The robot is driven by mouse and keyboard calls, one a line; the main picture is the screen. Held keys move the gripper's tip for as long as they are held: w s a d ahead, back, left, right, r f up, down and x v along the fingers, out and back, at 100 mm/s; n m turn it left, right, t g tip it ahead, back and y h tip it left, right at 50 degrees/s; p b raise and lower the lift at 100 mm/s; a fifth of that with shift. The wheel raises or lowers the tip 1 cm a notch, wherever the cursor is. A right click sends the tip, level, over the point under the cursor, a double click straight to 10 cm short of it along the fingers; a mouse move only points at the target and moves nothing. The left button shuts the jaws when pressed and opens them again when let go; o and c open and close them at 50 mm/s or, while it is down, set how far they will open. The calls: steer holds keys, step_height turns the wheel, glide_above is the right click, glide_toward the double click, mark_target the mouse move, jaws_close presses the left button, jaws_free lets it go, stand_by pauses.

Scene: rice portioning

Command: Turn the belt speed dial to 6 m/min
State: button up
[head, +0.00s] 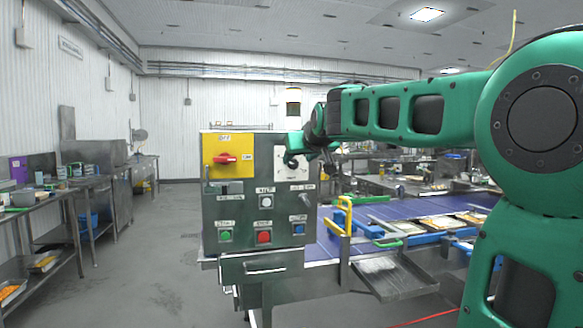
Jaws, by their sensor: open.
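The dark green control box (213,207) stands left of the middle, at the near end of the belt. A pale dial plate (297,173) is at the upper right of its front. The jaws are open. I cannot tell whether the fingers touch the knob. The knob's pointer and the speed marks are too small or hidden to read.
A red switch (225,159) sits on a yellow panel left of the dial. Below are a green button (225,236), a red button (264,237) and a blue button (299,229). The blue belt (400,207) with a yellow rail (340,216) lies right. The left floor is clear.

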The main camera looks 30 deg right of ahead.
mark_target(294, 164)
steer(key=x, duration=0.5)
steer(key=shift+w+d+f, duration=0.1)
steer(key=shift+w+f, duration=0.15)
steer(key=shift+w, duration=0.05)
steer(key=c, duration=1.1)
steer(key=shift+o, duration=0.3)
steer(key=shift+m+y, duration=0.3)
steer(key=m+y, duration=0.1)
steer(key=m+t+y, duration=0.1)
steer(key=m, duration=0.1)
steer(key=shift+d+f+m, duration=0.1)
steer(key=shift+d+m, duration=0.15)
steer(key=shift+m, duration=0.05)
steer(key=m+t+y, duration=0.1)
steer(key=m+y, duration=0.1)
steer(key=m, duration=0.2)
steer(key=shift+s+d+f, duration=0.1)
steer(key=shift+d, duration=0.05)
steer(key=shift+t, duration=0.3)
